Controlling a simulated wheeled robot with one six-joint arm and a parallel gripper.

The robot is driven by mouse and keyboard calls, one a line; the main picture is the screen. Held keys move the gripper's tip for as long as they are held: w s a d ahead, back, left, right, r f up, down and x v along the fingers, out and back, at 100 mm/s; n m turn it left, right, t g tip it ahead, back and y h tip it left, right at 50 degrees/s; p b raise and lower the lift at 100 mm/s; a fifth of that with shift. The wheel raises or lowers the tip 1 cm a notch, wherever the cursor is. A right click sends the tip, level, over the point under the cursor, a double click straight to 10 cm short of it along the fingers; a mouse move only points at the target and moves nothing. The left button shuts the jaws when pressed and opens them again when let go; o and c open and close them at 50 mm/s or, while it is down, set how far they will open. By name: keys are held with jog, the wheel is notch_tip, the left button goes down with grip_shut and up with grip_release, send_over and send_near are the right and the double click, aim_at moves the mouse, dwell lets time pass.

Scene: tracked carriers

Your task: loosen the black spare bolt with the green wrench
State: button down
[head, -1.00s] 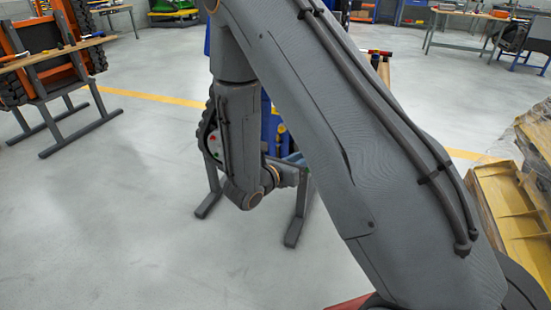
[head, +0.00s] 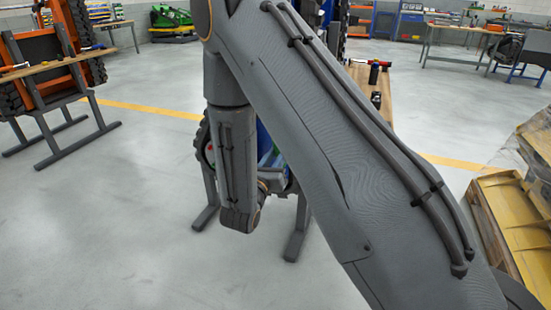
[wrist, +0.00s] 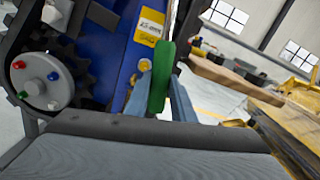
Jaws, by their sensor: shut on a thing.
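The green wrench (wrist: 160,77) stands upright in the wrist view, between the two blue-grey fingers of my gripper (wrist: 162,97), which is shut on it. Its upper end is in front of a blue panel with a yellow label. To the left is a round grey hub (wrist: 40,82) with red, blue, green and white bolt heads. I cannot make out a black bolt on it. The wrench is apart from the hub in the picture. In the head view my arm hides my gripper and the wrench.
A black tracked wheel (head: 200,150) shows partly behind my arm. A wooden bench (head: 372,88) with red and black items stands behind my arm on the right. Yellow crates (head: 510,215) are at the right edge.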

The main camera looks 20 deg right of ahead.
jog(key=x, duration=0.2)
jog(key=shift+w+d, duration=0.25)
jog(key=shift+d, duration=0.05)
jog(key=w+a+r+m+b, duration=0.4)
jog(key=w+a+m+b, duration=0.3)
jog(key=a+m, duration=0.5)
jog(key=shift+w, duration=0.7)
jog(key=shift+b+x, duration=0.8)
jog(key=shift+x, duration=0.85)
dwell(2.5)
jog(key=shift+d+r, duration=0.1)
dwell(0.5)
jog(key=c, duration=2.2)
grip_release()
grip_shut()
